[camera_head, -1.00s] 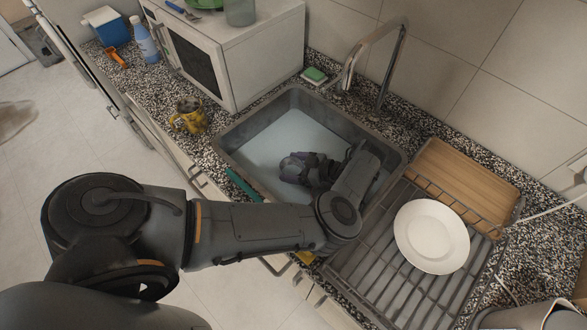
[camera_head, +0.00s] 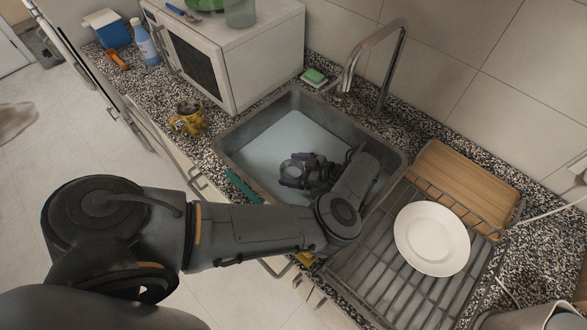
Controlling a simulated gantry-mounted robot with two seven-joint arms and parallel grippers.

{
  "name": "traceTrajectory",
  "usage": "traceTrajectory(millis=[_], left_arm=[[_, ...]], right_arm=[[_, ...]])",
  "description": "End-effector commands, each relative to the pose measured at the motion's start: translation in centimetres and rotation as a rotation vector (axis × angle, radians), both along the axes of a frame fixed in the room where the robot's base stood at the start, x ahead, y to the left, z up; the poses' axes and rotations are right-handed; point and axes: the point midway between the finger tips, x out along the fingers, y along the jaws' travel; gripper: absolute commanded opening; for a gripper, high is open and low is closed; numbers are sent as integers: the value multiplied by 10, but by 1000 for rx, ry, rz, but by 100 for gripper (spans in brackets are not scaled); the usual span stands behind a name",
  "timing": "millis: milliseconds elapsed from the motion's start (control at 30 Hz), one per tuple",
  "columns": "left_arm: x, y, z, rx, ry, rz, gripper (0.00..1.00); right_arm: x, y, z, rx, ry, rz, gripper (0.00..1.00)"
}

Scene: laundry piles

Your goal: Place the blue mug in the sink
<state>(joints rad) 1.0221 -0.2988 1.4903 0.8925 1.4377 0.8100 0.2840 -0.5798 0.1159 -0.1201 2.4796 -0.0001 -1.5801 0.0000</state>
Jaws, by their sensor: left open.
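My left gripper (camera_head: 294,170) is inside the grey sink (camera_head: 239,134), low over its pale basin, with its wrist bent down from the right side. Its dark fingers with purplish parts are spread open, and a light gap shows between them. I cannot make out a blue mug; the fingers and wrist hide part of the basin. My right gripper is not in view.
A chrome faucet (camera_head: 374,58) rises behind the sink, beside a green sponge (camera_head: 315,75). A dish rack with a white plate (camera_head: 431,238) and a wooden board (camera_head: 462,187) stands at the right. A microwave (camera_head: 247,58) stands at the back left.

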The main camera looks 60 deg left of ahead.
Motion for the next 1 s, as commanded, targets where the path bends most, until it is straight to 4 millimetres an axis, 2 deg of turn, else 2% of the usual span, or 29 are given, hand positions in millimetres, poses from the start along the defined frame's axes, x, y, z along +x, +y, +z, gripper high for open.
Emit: traceTrajectory(millis=[200,400,1000], left_arm=[[19,-21,8,-2,-4,-1,100],[30,-34,16,-3,-3,1,100],[33,-38,22,-1,-1,-1,100]], right_arm=[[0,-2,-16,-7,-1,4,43],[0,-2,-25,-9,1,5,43],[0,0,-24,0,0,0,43]])
